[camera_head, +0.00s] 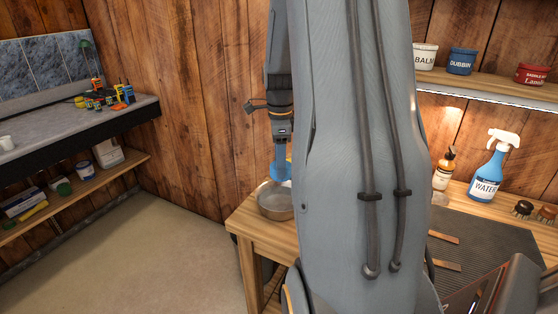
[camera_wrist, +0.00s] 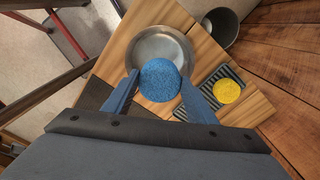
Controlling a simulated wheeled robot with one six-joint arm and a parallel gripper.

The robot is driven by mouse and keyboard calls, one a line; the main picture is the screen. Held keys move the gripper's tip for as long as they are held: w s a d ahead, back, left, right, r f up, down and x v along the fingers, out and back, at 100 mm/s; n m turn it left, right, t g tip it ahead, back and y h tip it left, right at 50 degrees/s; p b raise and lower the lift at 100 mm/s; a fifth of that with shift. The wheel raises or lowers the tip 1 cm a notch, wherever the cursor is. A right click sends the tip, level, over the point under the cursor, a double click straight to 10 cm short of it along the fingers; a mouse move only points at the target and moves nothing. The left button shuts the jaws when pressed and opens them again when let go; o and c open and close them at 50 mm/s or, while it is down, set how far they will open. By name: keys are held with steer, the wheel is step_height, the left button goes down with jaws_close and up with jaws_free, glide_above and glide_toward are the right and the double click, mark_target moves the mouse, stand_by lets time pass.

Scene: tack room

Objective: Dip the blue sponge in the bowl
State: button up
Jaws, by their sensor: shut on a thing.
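The blue sponge (camera_wrist: 160,80) is a round pad held between the two fingers of my gripper (camera_wrist: 159,92) in the wrist view. The metal bowl (camera_wrist: 158,44) stands on the wooden table, and the sponge overlaps its near rim in that view. In the head view the bowl (camera_head: 274,201) sits at the table's left end, with my gripper (camera_head: 281,172) just above it, fingers pointing down. The sponge is hard to make out there. I cannot tell whether it touches anything in the bowl.
A yellow sponge (camera_wrist: 227,91) lies on a dark ribbed tray (camera_wrist: 212,77) right of the bowl. A grey bucket (camera_wrist: 220,26) stands beyond the table edge. A blue water spray bottle (camera_head: 490,168) and an amber pump bottle (camera_head: 445,168) stand at the table's back right. My arm hides the middle.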

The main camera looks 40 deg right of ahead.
step_height(320, 180, down, 5)
steer(key=b, duration=0.3)
steer(key=shift+b, duration=0.3)
steer(key=shift+f+b, duration=1.1)
steer(key=shift+f, duration=1.85)
step_height(320, 180, up, 13)
steer(key=p, duration=1)
steer(key=shift+r, duration=0.1)
